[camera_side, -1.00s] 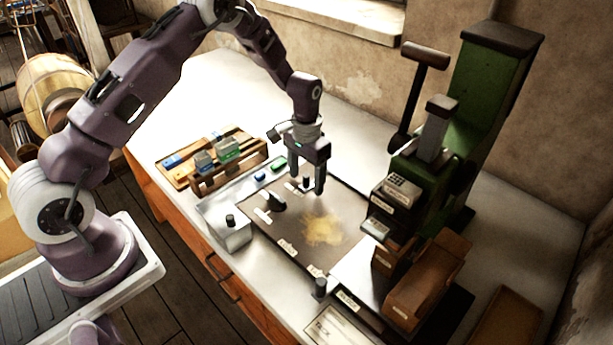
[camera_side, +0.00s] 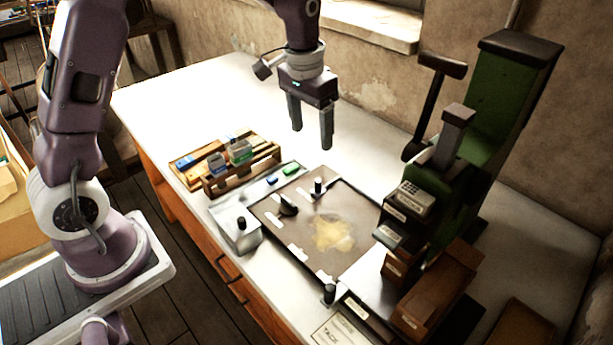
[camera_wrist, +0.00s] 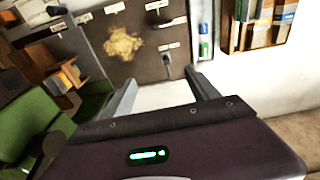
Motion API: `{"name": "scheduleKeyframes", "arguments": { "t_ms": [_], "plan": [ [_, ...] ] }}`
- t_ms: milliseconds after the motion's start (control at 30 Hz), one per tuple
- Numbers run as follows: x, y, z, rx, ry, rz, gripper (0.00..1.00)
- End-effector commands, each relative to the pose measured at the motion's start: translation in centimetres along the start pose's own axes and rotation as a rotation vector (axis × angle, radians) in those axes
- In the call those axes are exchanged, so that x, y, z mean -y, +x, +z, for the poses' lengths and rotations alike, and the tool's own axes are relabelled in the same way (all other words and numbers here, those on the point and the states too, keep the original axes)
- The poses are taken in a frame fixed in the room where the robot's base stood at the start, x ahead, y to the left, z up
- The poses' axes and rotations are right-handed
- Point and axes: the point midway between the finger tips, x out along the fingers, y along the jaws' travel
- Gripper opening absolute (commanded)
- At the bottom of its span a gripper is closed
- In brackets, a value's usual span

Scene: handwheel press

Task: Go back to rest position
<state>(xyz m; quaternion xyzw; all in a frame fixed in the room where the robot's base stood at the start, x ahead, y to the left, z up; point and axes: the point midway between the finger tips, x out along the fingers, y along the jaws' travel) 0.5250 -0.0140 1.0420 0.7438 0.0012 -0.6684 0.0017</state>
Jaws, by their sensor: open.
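My gripper (camera_side: 311,128) hangs in the air above the back of the dark work plate, its two fingers pointing down, apart and with nothing between them. In the wrist view the fingers (camera_wrist: 160,95) are also spread and empty. The dark plate (camera_side: 347,209) lies on the white table and has a yellowish patch (camera_side: 333,233), small black knobs and pale labels. The plate (camera_wrist: 97,58) and its patch (camera_wrist: 123,43) also show in the wrist view. The green press (camera_side: 502,100) with its dark lever handle (camera_side: 442,66) stands to the right of my gripper, apart from it.
A wooden rack (camera_side: 243,175) holding blue and green items stands left of the plate. A small grey box with a black knob (camera_side: 238,238) is at the front left. Brown wooden boxes (camera_side: 435,300) stand in front of the press. The white table (camera_side: 190,95) is clear at the back left.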

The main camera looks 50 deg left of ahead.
Motion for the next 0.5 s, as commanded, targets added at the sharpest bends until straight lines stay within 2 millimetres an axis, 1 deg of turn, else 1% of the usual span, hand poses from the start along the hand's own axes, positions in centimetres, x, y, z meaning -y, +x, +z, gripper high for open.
{"name": "scheduleKeyframes", "arguments": {
  "t_ms": [33,67,100,167,200,267,300,400,500],
  "plan": [
    [-0.5,-3.7,1.9,-0.047,0.002,0.0,0.69],
    [-0.8,-5.7,3.2,-0.073,0.002,0.0,0.69],
    [-1.2,-8.0,5.3,-0.106,0.001,0.001,0.69],
    [-1.8,-11.1,8.8,-0.158,0.003,0.001,0.69],
    [-2.1,-12.6,11.2,-0.193,0.004,0.001,0.69],
    [-2.5,-14.2,15.0,-0.242,0.005,0.001,0.69],
    [-2.7,-14.8,17.2,-0.273,0.006,0.001,0.69],
    [-3.0,-15.1,21.8,-0.334,0.005,0.001,0.69],
    [-3.1,-14.7,24.4,-0.37,0.005,0.001,0.69]
  ]
}}
